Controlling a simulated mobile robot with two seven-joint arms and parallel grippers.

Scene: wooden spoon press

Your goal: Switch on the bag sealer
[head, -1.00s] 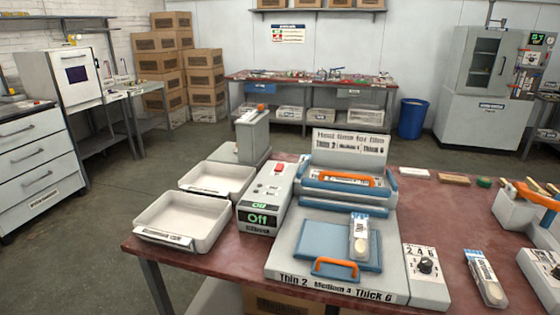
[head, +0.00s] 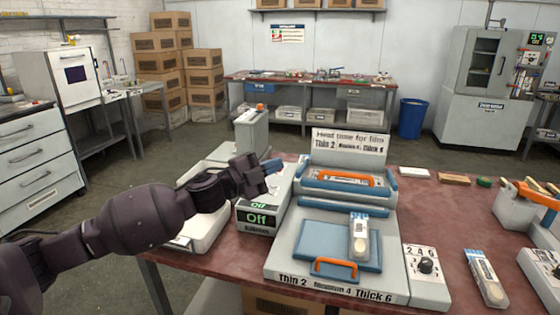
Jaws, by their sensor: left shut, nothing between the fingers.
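The bag sealer (head: 335,266) is a pale grey machine with a blue pad, a front orange handle and a raised lid with another orange bar. A wrapped wooden spoon (head: 359,236) lies on its pad. Left of it stands a grey control box (head: 258,219) whose green displays read "Off". My left gripper (head: 275,169) is shut and empty, over the top rear of this box. It hides the red button there, and I cannot tell whether it touches it. My right gripper is not in view.
White trays (head: 212,232) left of the box are partly behind my left arm. A grey post with an orange top (head: 251,130) stands behind. A dial box (head: 427,265) and another packet (head: 486,277) lie right of the sealer. The red table (head: 445,205) has bare patches there.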

